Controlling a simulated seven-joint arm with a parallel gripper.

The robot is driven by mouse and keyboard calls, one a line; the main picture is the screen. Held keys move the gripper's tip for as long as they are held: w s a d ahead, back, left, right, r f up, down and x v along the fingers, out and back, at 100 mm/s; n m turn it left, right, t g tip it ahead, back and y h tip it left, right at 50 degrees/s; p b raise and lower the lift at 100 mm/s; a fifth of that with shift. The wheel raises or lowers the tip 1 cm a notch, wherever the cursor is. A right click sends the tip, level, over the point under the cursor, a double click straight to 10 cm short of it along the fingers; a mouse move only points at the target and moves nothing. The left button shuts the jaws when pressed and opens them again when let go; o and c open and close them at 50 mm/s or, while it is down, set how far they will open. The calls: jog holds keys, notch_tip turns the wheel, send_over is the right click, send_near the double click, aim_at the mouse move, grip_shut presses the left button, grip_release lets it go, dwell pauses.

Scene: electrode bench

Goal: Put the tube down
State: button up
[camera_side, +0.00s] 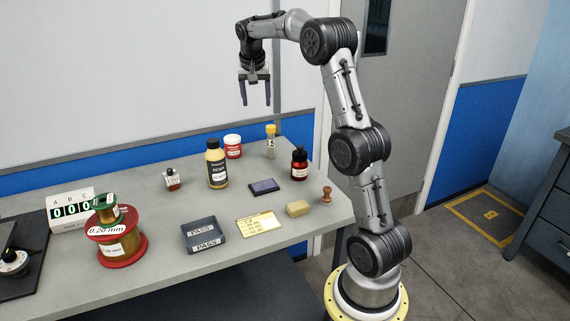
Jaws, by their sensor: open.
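A small clear tube with a yellow cap (271,141) stands upright near the back right of the grey table (190,281). It carries a pale label. My gripper (256,101) is high above the back of the table, pointing down. Its two fingers are apart with nothing between them. The gripper is up and a little left of the tube in the picture and does not touch it.
Near the tube stand a dark red bottle (299,164), a red-and-white jar (232,147) and a yellow bottle with a black cap (216,168). A dark pad (264,187), a wooden stamp (326,195) and wire spools (113,244) are farther forward.

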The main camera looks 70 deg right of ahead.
jog(key=s+a+r+n+t+y, duration=0.1)
jog(key=s+a+n, duration=0.15)
jog(key=a, duration=0.55)
jog(key=s+a+r+n+t, duration=0.1)
jog(key=s+a+r+n, duration=0.15)
jog(key=a, duration=0.55)
jog(key=s+a+r+n+y, duration=0.1)
jog(key=s+a+n, duration=0.15)
jog(key=a, duration=0.55)
jog(key=s+a+f+n+t+y, duration=0.1)
jog(key=s+a+f+n, duration=0.2)
jog(key=s+a, duration=0.3)
jog(key=s+a+f+n+t+y, duration=0.1)
jog(key=s+a+f+n, duration=0.2)
jog(key=s, duration=0.7)
jog(key=a+f, duration=0.2)
jog(key=a, duration=0.1)
jog(key=shift+s+a+f+n, duration=0.15)
jog(key=shift+s+a+n, duration=0.1)
jog(key=shift+n, duration=0.1)
